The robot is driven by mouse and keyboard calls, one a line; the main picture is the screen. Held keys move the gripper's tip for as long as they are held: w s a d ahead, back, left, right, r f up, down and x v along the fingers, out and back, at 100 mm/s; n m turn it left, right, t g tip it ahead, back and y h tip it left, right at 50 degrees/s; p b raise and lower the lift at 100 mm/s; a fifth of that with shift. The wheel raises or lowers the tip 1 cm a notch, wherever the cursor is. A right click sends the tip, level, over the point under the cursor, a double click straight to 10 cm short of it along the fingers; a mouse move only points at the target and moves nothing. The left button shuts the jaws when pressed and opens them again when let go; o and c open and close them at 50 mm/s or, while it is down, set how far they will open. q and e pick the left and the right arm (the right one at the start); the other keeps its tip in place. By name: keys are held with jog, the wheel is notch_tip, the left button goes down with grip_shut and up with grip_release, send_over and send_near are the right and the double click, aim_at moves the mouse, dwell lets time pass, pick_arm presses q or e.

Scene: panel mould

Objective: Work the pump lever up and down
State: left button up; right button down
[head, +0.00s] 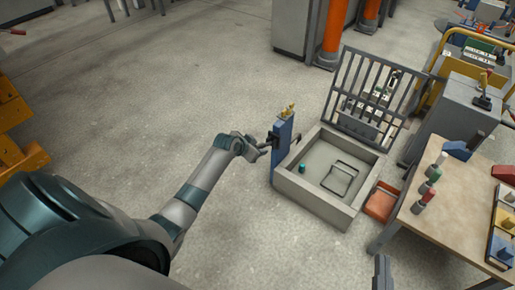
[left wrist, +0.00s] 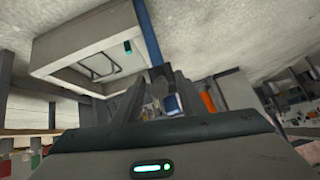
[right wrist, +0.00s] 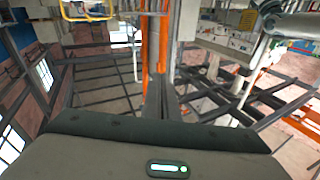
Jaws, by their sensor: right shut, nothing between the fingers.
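The pump is a narrow blue post (head: 282,152) beside the pale square mould box (head: 318,209). Its dark lever (head: 271,139) sticks out on the left side of the post. My left gripper (head: 261,147) is at the lever, its fingers apart. In the left wrist view the fingers (left wrist: 160,96) stand to either side of a dark piece near the blue post (left wrist: 147,28); whether they touch it is unclear. My right gripper (head: 382,268) is at the bottom edge, away from the pump. In the right wrist view its fingers (right wrist: 161,88) are together and empty.
A barred grey frame (head: 346,87) stands open behind the box. A small teal knob (head: 302,168) is inside the box. A workbench (head: 449,211) with tools is at the right, an orange-red bin (head: 380,204) beside it. The floor left of the post is clear.

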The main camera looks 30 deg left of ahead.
pick_arm(q)
grip_shut()
